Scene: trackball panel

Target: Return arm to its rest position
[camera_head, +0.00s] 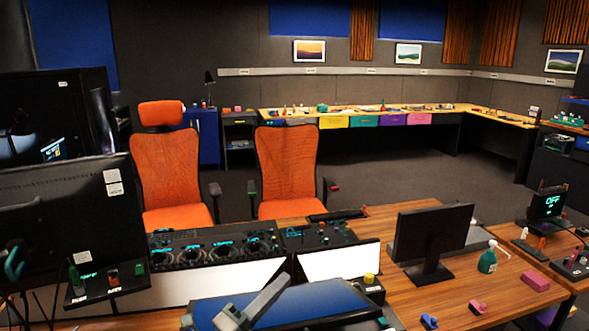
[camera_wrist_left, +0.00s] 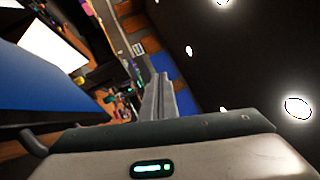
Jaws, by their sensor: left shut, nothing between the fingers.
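My left gripper (camera_head: 284,280) is at the bottom middle of the head view, a grey shape angled up and to the right. It appears above a dark blue-faced panel or screen (camera_head: 325,300). In the left wrist view its two long grey fingers (camera_wrist_left: 159,82) lie together, shut with nothing between them. The trackball panel (camera_head: 215,252) is a dark console beyond the gripper, with several round dark balls in lit cyan rings. The gripper appears apart from it. My right gripper is not in view.
Large monitors (camera_head: 70,215) stand at the left. A black monitor (camera_head: 432,240) stands on the wooden desk (camera_head: 400,285) at the right, near a green spray bottle (camera_head: 488,260) and a pink block (camera_head: 535,280). Two orange chairs (camera_head: 286,175) stand behind the console.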

